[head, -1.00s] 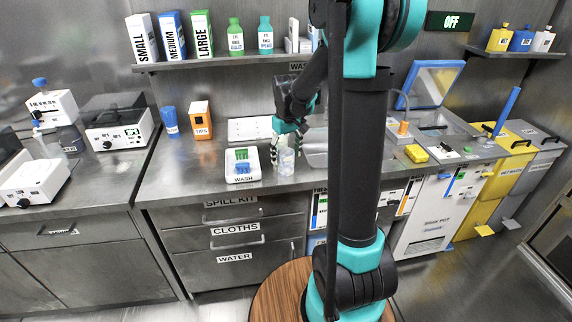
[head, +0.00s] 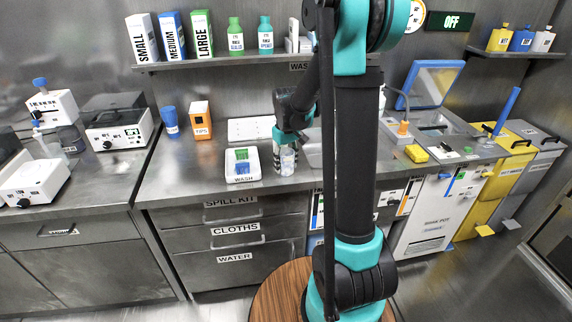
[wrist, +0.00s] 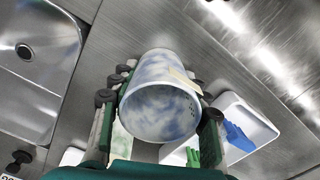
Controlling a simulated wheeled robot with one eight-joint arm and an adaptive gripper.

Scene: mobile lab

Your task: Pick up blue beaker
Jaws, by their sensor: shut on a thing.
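The beaker is a pale, cloudy blue-white cylinder that stands on the steel counter just right of the wash tray in the head view (head: 288,164). In the wrist view the beaker (wrist: 160,108) fills the middle, mouth toward the camera. My gripper (wrist: 158,82) is shut on it, with a green-and-black finger on each side of its wall. In the head view my gripper (head: 287,143) is at the beaker's upper part, and its fingers are hard to make out. I cannot tell whether the beaker's base touches the counter.
The white wash tray (head: 243,178) with green and blue items is close on the left. A sink (head: 316,150) is to the right. A shelf (head: 230,61) with boxes and bottles hangs above.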

